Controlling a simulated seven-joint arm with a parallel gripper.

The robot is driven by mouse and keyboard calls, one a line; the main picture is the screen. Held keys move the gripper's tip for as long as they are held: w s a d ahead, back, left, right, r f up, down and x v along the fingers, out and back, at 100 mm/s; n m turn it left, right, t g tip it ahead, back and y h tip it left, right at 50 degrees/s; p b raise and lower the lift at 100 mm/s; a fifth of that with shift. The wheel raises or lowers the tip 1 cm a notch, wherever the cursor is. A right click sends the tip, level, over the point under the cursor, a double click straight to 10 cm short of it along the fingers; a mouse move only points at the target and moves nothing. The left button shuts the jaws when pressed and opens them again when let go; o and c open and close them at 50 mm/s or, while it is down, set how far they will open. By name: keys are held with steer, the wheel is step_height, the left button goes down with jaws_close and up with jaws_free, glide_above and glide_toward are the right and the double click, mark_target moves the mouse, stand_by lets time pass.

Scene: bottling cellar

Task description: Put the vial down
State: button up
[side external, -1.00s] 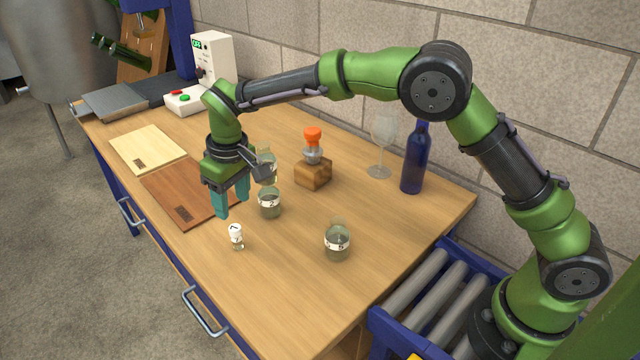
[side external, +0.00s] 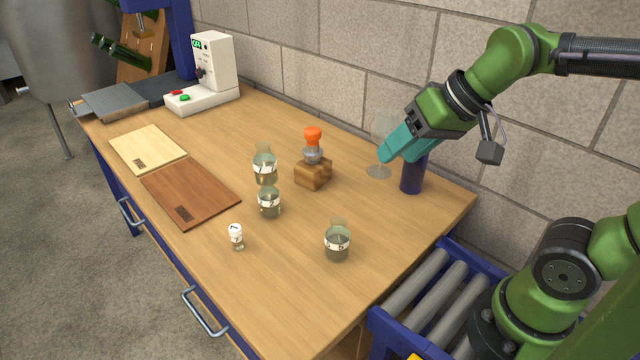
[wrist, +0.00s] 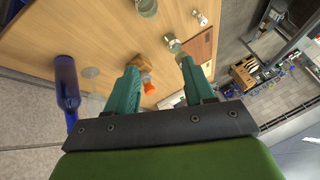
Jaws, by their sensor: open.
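The vial (side external: 236,238) is small and clear with a white cap and label. It stands upright on the wooden table (side external: 290,285) near its front edge, left of the middle in the side view. It also shows at the top of the wrist view (wrist: 200,17). My gripper (side external: 384,156) is raised at the right, well away from the vial. Its teal fingers are apart with nothing between them, as the wrist view also shows (wrist: 158,66). In the side view it covers part of the wine glass and the blue bottle's upper part.
Three glass jars (side external: 269,203) (side external: 265,168) (side external: 337,245) stand mid-table. Behind are a wooden block (side external: 313,174) with an orange-topped stopper (side external: 312,136), a wine glass (side external: 379,172) and a blue bottle (side external: 411,177). A dark board (side external: 190,192) and light board (side external: 148,147) lie left.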

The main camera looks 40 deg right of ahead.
steer(key=shift+s+d+f+m+t, duration=0.2)
steer(key=shift+s+f, duration=0.2)
steer(key=shift+s, duration=0.35)
steer(key=shift+s+d+f+m+t, duration=0.1)
steer(key=shift+s+d+f+t, duration=0.1)
steer(key=shift+s+f, duration=0.35)
steer(key=shift+s+r, duration=0.1)
steer(key=shift+r, duration=0.1)
